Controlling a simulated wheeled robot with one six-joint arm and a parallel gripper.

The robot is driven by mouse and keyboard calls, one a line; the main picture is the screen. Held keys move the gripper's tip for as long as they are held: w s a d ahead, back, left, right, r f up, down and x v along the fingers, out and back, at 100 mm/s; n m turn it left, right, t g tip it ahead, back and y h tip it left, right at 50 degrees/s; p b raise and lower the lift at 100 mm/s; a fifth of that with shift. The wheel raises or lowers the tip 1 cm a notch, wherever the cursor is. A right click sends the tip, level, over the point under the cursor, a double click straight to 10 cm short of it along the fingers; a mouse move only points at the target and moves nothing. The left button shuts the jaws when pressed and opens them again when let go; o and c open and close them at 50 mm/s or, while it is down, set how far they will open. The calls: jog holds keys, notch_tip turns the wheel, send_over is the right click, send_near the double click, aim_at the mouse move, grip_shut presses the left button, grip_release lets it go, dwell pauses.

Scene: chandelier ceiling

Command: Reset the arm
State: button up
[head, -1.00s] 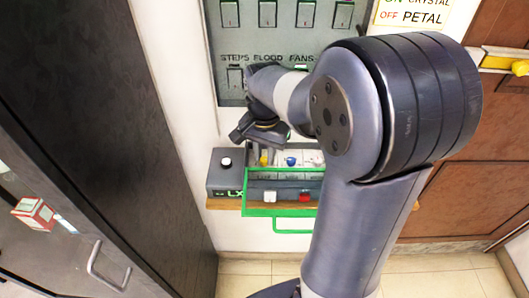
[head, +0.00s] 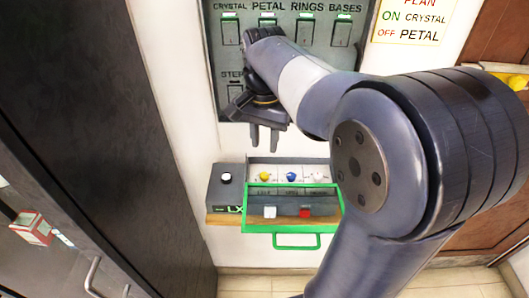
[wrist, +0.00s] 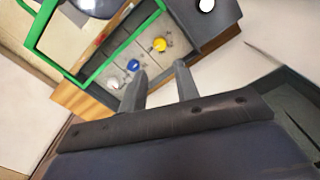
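My gripper (head: 264,134) hangs in front of the lower part of the grey switch panel, above the shelf, with its fingers pointing down. The two fingers stand apart with nothing between them. In the wrist view my gripper (wrist: 160,85) also shows its fingers spread and empty. My own arm covers the right side of the head view and hides part of the panel.
The switch panel (head: 290,60) has labelled switches. Below it, a control box (head: 228,180) with yellow, blue and white knobs sits on a wooden shelf, its green-framed cover (head: 275,241) at the front. A plan sign (head: 412,20) hangs right; a dark door (head: 85,120) stands left.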

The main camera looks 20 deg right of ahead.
aim_at(264, 174)
jog(key=shift+r, duration=0.5)
jog(key=shift+f, duration=0.15)
notch_tip(264, 174, down, 11)
jog(key=shift+r, duration=0.15)
jog(key=shift+r, duration=0.1)
dwell(0.4)
